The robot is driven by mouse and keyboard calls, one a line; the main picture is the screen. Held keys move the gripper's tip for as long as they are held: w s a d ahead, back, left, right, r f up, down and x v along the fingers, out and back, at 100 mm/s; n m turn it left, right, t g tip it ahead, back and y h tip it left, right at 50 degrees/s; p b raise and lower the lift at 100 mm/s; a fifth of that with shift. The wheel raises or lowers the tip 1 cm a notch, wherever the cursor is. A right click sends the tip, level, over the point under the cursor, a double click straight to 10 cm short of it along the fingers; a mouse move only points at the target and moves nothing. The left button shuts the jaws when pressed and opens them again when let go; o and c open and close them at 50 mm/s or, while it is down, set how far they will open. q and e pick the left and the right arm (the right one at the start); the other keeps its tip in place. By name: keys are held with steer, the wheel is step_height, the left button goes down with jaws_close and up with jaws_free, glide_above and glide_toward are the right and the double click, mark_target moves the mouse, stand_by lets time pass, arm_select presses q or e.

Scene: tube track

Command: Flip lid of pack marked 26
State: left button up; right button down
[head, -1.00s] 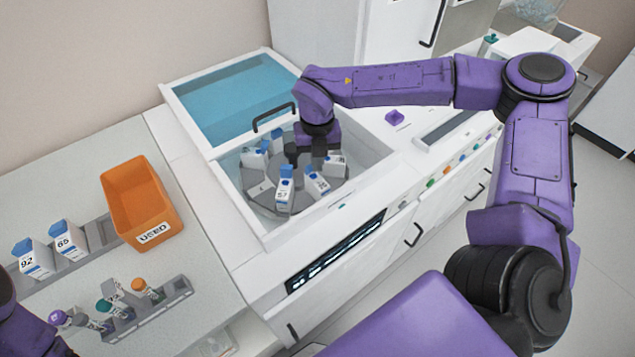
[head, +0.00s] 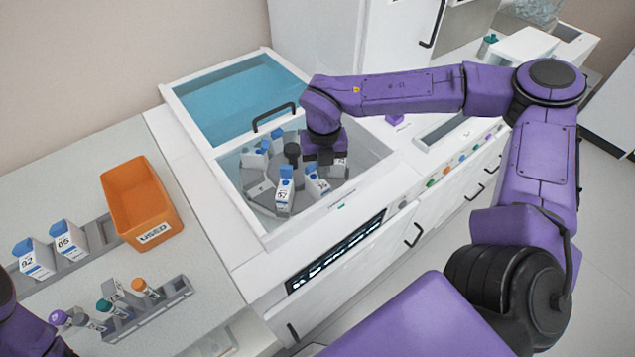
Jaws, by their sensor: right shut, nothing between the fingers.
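Several white packs with blue lids stand on a grey round carousel (head: 262,201) inside the open well of the white machine. The front pack (head: 283,193) seems to read 57. Another pack (head: 316,186) beside it has a number too small to read surely. A further pack (head: 340,169) at the right is partly hidden by my right gripper. I cannot make out a 26 on any pack. My right gripper (head: 317,160) is shut and empty, low over the right side of the carousel; its fingertips are mostly hidden. My left gripper is out of view.
A dark knob (head: 292,152) stands at the carousel's middle. A blue-tinted lid (head: 240,97) with a black handle lies behind the well. On the left bench are an orange USED bin (head: 138,195), packs 92 (head: 35,259) and 65 (head: 68,240), and a tube rack (head: 150,312).

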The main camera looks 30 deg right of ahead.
steer(key=shift+f+b, duration=0.8)
steer(key=shift+f, duration=0.45)
steer(key=shift+w, duration=0.1)
steer(key=shift+w+a, duration=0.1)
steer(key=shift+w, duration=1.05)
steer(key=shift+w+r, duration=0.1)
steer(key=shift+w, duration=0.15)
step_height(320, 180, up, 7)
steer(key=p, duration=0.5)
steer(key=shift+p, duration=0.3)
